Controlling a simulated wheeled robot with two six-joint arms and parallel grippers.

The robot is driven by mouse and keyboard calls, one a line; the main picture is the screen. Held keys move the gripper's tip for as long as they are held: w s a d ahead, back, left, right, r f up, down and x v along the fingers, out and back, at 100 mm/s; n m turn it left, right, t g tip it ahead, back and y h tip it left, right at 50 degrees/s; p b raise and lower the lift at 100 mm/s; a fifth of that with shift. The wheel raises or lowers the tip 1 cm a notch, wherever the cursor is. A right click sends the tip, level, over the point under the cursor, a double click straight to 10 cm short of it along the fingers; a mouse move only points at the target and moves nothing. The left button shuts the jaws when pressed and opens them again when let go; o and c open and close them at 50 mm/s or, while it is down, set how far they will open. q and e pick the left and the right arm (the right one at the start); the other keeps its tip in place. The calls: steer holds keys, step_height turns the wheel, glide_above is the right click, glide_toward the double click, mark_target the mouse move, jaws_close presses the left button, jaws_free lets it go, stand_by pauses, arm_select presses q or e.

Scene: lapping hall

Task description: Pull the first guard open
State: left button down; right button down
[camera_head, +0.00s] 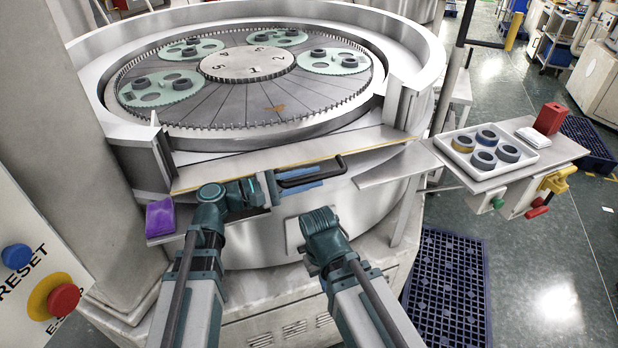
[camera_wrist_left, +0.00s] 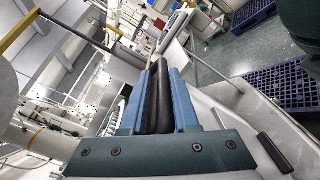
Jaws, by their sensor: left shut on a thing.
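The first guard (camera_head: 225,178) is a pale metal panel with a yellow edge line across the front of the round lapping machine, spanning the gap in its raised rim. A black bar handle (camera_head: 335,170) sits at its front. My left gripper (camera_head: 300,178) is shut on this handle. In the left wrist view, the black handle (camera_wrist_left: 161,95) runs between the two blue fingers (camera_wrist_left: 159,110). My right arm's wrist (camera_head: 322,235) is in front of the machine wall, below and apart from the handle. Its fingers are hidden.
Inside the machine, a toothed plate (camera_head: 250,110) bears green carriers with dark rings. At right, a side shelf (camera_head: 555,150) holds a white tray (camera_head: 531,158) of rings and a red block (camera_head: 549,118). A purple item (camera_head: 160,217) lies at left. A blue pallet (camera_head: 445,290) is on the floor.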

arm_select(q)
steer(key=shift+w, duration=0.1)
stand_by(0.3)
steer(key=c, duration=0.8)
jaws_free()
steer(key=shift+w+f, duration=0.1)
steer(key=shift+a, duration=0.1)
